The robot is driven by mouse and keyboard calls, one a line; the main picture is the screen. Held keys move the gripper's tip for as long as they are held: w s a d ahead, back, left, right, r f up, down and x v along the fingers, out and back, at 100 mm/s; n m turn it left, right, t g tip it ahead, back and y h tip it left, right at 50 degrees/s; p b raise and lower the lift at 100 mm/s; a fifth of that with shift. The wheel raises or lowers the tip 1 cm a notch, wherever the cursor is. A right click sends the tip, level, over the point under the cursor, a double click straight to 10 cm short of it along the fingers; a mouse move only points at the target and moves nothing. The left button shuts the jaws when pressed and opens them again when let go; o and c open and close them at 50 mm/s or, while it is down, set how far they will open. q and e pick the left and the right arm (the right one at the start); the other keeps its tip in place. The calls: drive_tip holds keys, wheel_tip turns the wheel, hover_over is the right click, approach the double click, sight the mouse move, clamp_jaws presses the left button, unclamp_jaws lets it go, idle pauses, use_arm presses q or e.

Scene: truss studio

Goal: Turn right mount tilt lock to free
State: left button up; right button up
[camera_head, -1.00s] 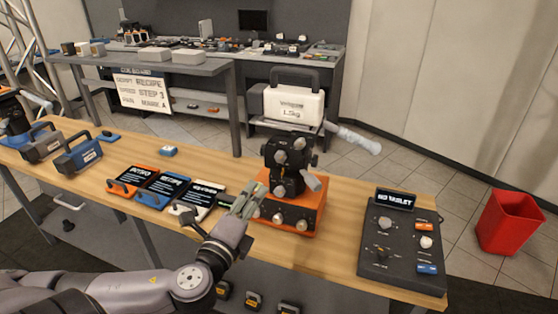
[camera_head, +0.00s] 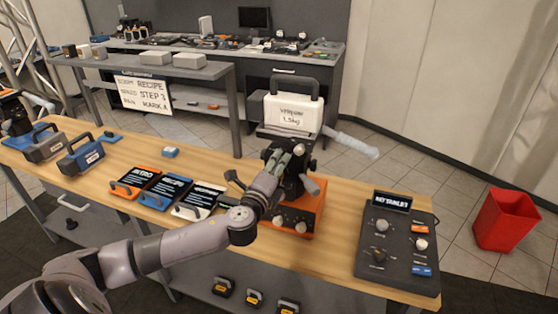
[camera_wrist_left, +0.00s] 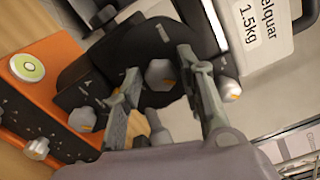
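The right mount is a black head (camera_head: 292,186) on an orange base (camera_head: 312,208), carrying a white block (camera_head: 295,115) labelled 1.5kg. A grey pan handle (camera_head: 352,143) extends from it to the right. My left gripper (camera_head: 286,162) is in front of the black head and hides part of it. In the left wrist view the gripper (camera_wrist_left: 165,85) is open. Other grey knobs sit at left (camera_wrist_left: 83,120) and right (camera_wrist_left: 231,89). Which is the tilt lock cannot be read. My right gripper is out of view.
A dark control panel (camera_head: 398,262) stands on the wooden table to the right. Three labelled plates, including a blue one (camera_head: 165,190), lie left of the mount. Another mount (camera_head: 15,115) is at the far left. A red bin (camera_head: 506,220) stands on the floor.

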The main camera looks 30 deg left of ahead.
use_arm(q)
drive_tip(key=shift+w+a, duration=0.1)
drive_tip(key=shift+w, duration=0.4)
drive_tip(key=shift+c, duration=0.5)
clamp_jaws()
